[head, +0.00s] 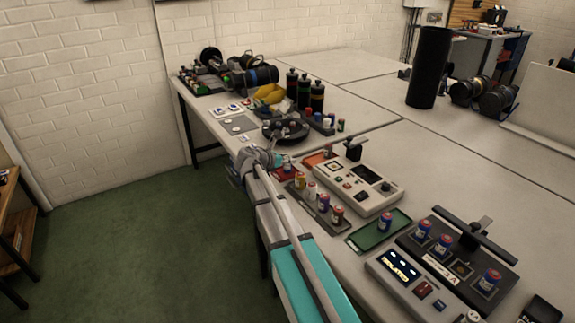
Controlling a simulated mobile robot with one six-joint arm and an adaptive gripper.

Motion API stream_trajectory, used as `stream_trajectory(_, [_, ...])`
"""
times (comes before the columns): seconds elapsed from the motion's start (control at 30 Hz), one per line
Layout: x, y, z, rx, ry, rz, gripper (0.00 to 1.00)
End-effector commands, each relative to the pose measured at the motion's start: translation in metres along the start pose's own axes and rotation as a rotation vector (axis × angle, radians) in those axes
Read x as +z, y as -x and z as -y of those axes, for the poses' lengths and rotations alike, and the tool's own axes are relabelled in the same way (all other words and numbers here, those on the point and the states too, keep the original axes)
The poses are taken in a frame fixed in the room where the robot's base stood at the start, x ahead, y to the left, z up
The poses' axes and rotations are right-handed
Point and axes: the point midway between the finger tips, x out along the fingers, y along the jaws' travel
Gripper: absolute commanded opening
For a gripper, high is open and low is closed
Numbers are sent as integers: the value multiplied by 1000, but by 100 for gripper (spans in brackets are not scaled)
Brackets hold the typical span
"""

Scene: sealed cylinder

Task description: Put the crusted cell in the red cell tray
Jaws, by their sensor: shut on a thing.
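My gripper (274,159) is at the end of my arm, over the table's left edge. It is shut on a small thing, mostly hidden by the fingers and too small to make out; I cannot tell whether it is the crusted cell. The red cell tray (284,175) lies flat just below and right of my gripper, partly covered by my arm and gripper. I cannot see whether anything is in it. Several upright cells, including a yellow one (300,181), stand in a dark tray (322,214) just nearer than the red one.
A beige tester (350,187) stands right of the trays. A green tray (370,238) holds one cell (385,222). A dark fixture with cells (440,262) is at front right. A round black dish (285,130) and dark bottles (304,90) stand beyond my gripper.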

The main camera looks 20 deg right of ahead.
Motion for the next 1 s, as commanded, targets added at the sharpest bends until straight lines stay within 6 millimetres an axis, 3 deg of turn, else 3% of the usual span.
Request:
stream_trajectory(0.6, [-9, -3, 0, 1, 0, 0, 0])
stream_trajectory(0.63, [-8, -3, 0, 1, 0, 0, 51])
stream_trajectory(0.8, [-7, -2, 0, 1, 0, 0, 80])
stream_trajectory(1.0, [-7, -2, 0, 1, 0, 0, 80])
